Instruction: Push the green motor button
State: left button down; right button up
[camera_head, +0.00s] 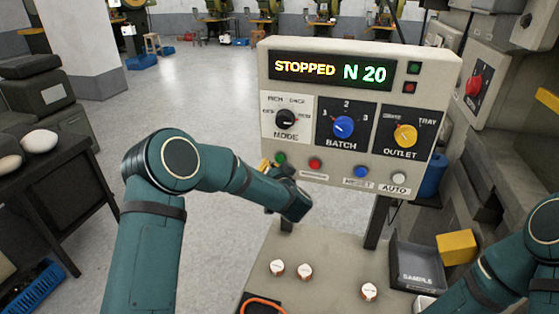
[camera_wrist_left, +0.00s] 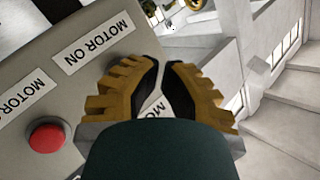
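The green motor button (camera_head: 281,158) is at the lower left of the grey control panel (camera_head: 450,75), left of a red button (camera_head: 315,164). My left gripper (camera_head: 266,167) is just left of the green button in the head view; whether it touches is unclear. In the left wrist view, my yellow-brown fingers (camera_wrist_left: 161,66) converge with tips nearly together and nothing visible held. They are over the panel edge, beside a "MOTOR ON" label (camera_wrist_left: 93,44). The red button (camera_wrist_left: 47,137) shows at lower left; the green one is not visible there. My right gripper is out of view.
The panel display (camera_head: 331,70) reads "STOPPED N 20". Blue (camera_head: 361,172) and white (camera_head: 399,178) buttons are further right. Below are white round pieces (camera_head: 305,271), a dark sample tray (camera_head: 416,280) and a yellow block (camera_head: 457,246). A dark table stands at left.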

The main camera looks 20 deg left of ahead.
pick_arm(q)
jog(key=shift+w, duration=0.7)
jog(key=shift+w, duration=0.1)
dwell(1.0)
jog(key=shift+w+d, duration=0.1)
jog(key=shift+w, duration=0.2)
jog(key=shift+w, duration=0.5)
dwell(0.6)
jog(key=shift+s, duration=0.1)
dwell(0.4)
jog(key=shift+s+p, duration=0.4)
jog(key=shift+s, duration=0.45)
jog(key=s, duration=0.5)
